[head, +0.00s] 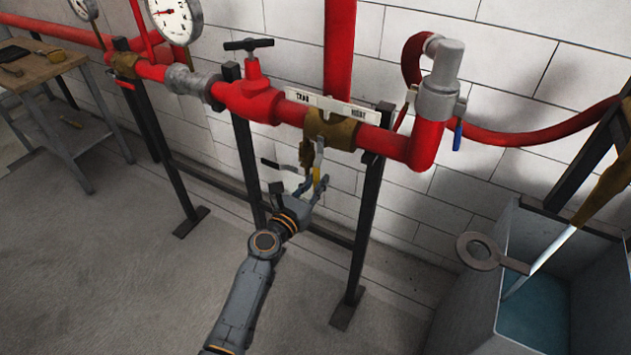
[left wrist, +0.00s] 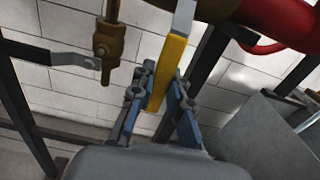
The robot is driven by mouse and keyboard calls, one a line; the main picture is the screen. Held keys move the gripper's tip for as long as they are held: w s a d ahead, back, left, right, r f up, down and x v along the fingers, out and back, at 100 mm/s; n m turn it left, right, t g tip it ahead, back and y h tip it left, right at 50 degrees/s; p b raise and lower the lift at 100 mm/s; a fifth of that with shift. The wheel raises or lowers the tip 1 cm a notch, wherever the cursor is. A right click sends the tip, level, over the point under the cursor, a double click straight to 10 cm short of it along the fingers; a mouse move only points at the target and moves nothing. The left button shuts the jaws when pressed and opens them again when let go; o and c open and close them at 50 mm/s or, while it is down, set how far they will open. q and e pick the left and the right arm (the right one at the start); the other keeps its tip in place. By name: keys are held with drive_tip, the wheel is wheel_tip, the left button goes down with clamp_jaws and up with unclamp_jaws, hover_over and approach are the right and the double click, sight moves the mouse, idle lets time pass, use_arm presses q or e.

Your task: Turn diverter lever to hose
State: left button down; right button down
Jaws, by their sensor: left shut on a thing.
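The diverter valve is a brass body (head: 333,128) on the red pipe, under a white label plate (head: 330,104) that reads TANK at left and HOSE at right. Its lever (head: 318,180), metal at the top and yellow lower down, hangs steeply below the body. The lever also shows in the left wrist view (left wrist: 168,72), running down between the fingers. My left gripper (head: 310,184) comes from below and is shut on the yellow part of the lever. The lever's lower end is partly hidden by the gripper. My right gripper is not in view.
A small brass cock (left wrist: 108,40) with a grey handle (left wrist: 62,58) hangs just left of the lever. Black support posts (head: 363,210) stand on both sides. A grey water tank (head: 480,300) is at right, a workbench (head: 40,68) at far left. The floor at left is clear.

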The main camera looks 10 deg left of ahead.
use_arm(q)
drive_tip(key=shift+d+f, duration=0.1)
drive_tip(key=c, duration=1.3)
unclamp_jaws()
drive_tip(key=shift+o, duration=0.2)
drive_tip(key=v, duration=1.2)
